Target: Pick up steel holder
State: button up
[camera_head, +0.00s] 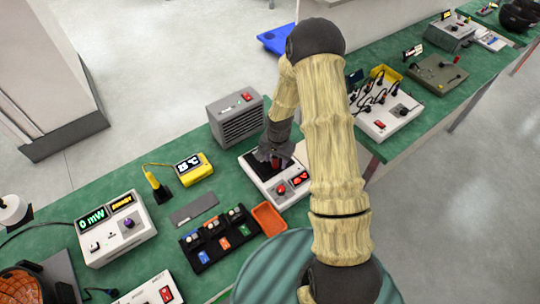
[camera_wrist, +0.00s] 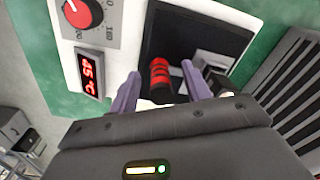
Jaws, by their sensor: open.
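My gripper (camera_head: 274,155) is open over the black recessed plate (camera_head: 262,168) of a white hot-plate unit. In the wrist view my purple fingers (camera_wrist: 162,82) are apart, with a red, black-banded cylinder (camera_wrist: 160,72) between their tips. I cannot tell whether they touch it. A grey metallic block (camera_wrist: 214,66), perhaps part of the steel holder, sits on the same plate beside the cylinder, partly hidden by the right finger. The unit (camera_head: 277,197) carries a red dial (camera_wrist: 84,14) and a red temperature display (camera_wrist: 91,75).
A grey ribbed box (camera_head: 238,118) stands close behind the unit; its ribs show in the wrist view (camera_wrist: 292,80). An orange tray (camera_head: 269,219) and a black rack of modules (camera_head: 218,238) are in front. A flat grey plate (camera_head: 194,208) lies left.

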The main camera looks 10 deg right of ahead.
jog(key=shift+c, duration=0.2)
dwell(0.3)
grip_shut()
jog(key=shift+r, duration=0.15)
notch_tip(320, 180, up, 10)
jog(key=shift+f+b, duration=0.1)
jog(key=shift+b, duration=0.8)
